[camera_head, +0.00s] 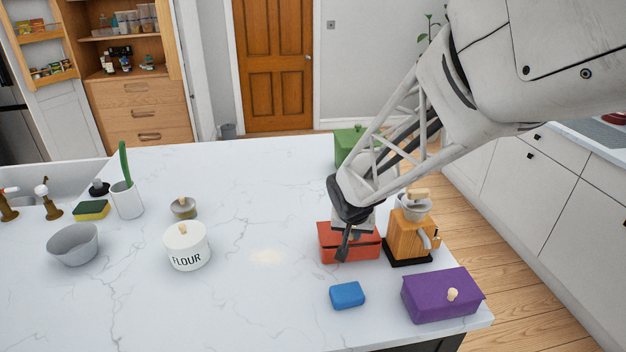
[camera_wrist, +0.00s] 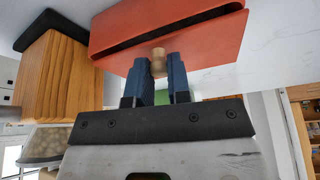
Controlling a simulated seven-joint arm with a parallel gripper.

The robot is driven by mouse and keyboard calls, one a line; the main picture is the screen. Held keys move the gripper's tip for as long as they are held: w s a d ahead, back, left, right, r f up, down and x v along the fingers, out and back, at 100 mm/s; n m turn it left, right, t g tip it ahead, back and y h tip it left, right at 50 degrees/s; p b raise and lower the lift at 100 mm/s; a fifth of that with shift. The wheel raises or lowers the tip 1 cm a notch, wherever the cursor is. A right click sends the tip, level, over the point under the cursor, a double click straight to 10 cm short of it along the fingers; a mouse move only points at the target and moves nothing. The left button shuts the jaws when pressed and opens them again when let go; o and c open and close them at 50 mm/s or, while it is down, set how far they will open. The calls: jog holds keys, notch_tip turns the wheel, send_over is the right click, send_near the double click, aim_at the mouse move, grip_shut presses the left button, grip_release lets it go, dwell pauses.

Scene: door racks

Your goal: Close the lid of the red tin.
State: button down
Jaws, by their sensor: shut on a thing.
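The red tin (camera_head: 368,250) stands on the white counter, left of the wooden grinder. In the wrist view, which looks upside down, its red lid (camera_wrist: 205,68) and body (camera_wrist: 140,20) are parted by a narrow dark gap, so the lid is slightly raised. A pale wooden knob (camera_wrist: 158,58) sits on the lid. My gripper (camera_wrist: 160,68) has its two blue-black fingers on either side of this knob, shut on it. In the head view my gripper (camera_head: 345,240) is over the tin's front left and hides part of the lid.
The wooden grinder (camera_head: 408,238) stands close on the tin's right. A purple box (camera_head: 436,298) and a blue block (camera_head: 347,295) are in front. A green box (camera_head: 346,143) is behind.

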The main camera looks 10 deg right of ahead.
jog(key=c, duration=1.1)
grip_release()
jog(key=shift+o, duration=0.2)
jog(key=shift+r, duration=0.1)
jog(key=v, duration=0.7)
jog(key=shift+r, duration=0.3)
jog(key=shift+s+a, duration=0.1)
jog(key=shift+s, duration=0.05)
